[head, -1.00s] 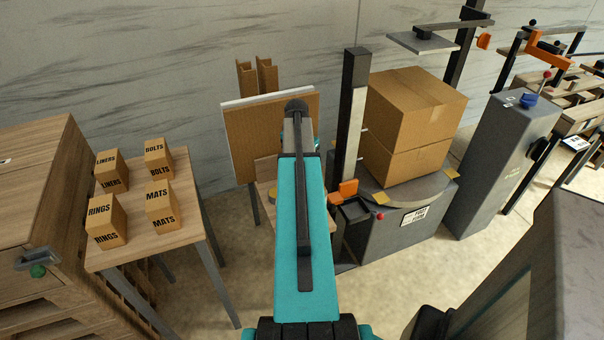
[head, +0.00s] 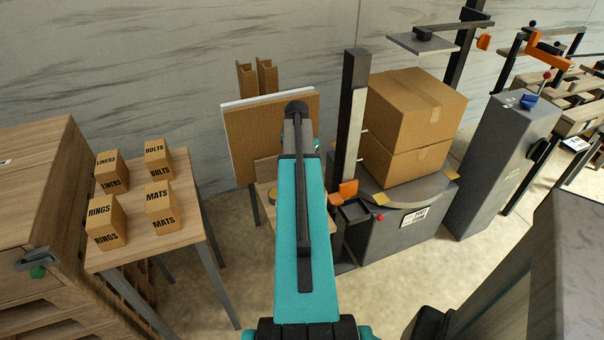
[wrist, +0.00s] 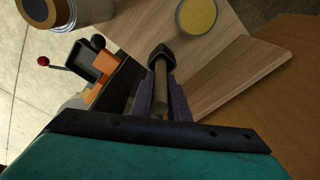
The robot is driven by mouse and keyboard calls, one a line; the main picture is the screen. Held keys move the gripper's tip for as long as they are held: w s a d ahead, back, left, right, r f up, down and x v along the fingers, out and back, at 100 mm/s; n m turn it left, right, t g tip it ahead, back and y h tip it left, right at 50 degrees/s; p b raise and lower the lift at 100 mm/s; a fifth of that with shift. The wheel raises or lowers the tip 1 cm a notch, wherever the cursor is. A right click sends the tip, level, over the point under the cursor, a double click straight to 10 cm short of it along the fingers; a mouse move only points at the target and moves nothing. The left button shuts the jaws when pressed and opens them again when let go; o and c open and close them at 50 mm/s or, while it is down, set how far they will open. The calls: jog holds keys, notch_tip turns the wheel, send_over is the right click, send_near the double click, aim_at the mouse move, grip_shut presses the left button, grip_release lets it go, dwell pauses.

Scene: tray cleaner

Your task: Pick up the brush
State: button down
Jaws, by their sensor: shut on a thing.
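The brush (wrist: 161,58) shows in the wrist view as a brown handle with a dark end piece, between the two purple fingers. My gripper (wrist: 160,86) is shut on its handle, and the dark end points away from my wrist, over the wooden table top (wrist: 215,65). I cannot tell whether the brush touches the table. In the head view my own teal arm hides both the gripper and the brush.
A round yellow-topped tin (wrist: 198,15) stands on the table, and a jar (wrist: 48,10) is at the upper left. An orange-and-black fixture (wrist: 98,65) is close on the left. In the head view, a brown board (head: 255,135) stands behind, and stacked cartons (head: 415,110) stand right.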

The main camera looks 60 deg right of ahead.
notch_tip(320, 180, up, 10)
jog(key=shift+f+b, duration=0.1)
jog(key=shift+b, duration=0.4)
dwell(0.4)
jog(key=shift+r, duration=0.2)
dwell(0.4)
